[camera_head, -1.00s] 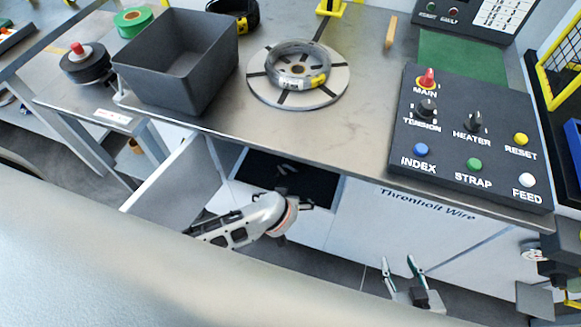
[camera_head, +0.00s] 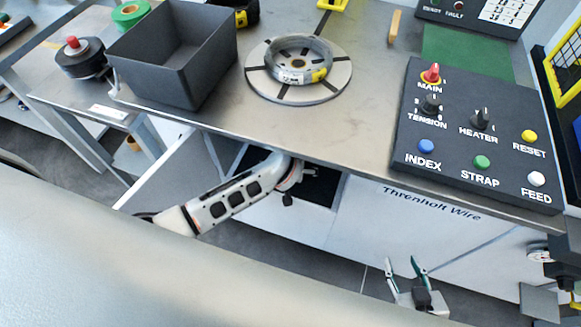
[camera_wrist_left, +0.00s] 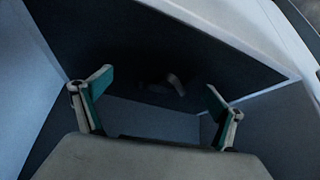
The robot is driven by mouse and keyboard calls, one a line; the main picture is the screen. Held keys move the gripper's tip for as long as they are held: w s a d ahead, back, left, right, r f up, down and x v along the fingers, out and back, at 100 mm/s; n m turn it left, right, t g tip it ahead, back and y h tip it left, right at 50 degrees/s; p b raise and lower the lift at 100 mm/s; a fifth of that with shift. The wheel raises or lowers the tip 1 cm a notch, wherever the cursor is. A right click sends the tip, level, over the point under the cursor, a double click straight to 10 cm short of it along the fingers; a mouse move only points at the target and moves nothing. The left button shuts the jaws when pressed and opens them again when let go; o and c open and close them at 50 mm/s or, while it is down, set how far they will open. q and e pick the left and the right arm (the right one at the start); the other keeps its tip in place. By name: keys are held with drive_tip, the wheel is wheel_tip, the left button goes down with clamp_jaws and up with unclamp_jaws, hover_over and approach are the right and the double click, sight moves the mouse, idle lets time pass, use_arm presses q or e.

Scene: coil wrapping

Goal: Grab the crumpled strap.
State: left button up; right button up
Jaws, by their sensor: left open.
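In the left wrist view, a small, dim, bent strip (camera_wrist_left: 176,84), probably the crumpled strap, lies on the dark floor of an open compartment. Its shape is hard to make out in the shadow. My left gripper (camera_wrist_left: 157,92) is open, with its two fingers apart and nothing between them; the strip shows beyond and between the fingertips. In the head view my left arm reaches into the compartment under the table, and its gripper is hidden by the table edge. My right gripper (camera_head: 404,264) is open and empty in front of the white cabinet.
The tabletop (camera_head: 330,140) overhangs the compartment. On it are a grey bin (camera_head: 175,65), a wire coil (camera_head: 300,72) on a round turntable (camera_head: 265,92), and a control panel (camera_head: 450,150).

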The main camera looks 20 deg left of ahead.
use_arm(q)
drive_tip(key=c, duration=1)
drive_tip(key=shift+r, duration=0.15)
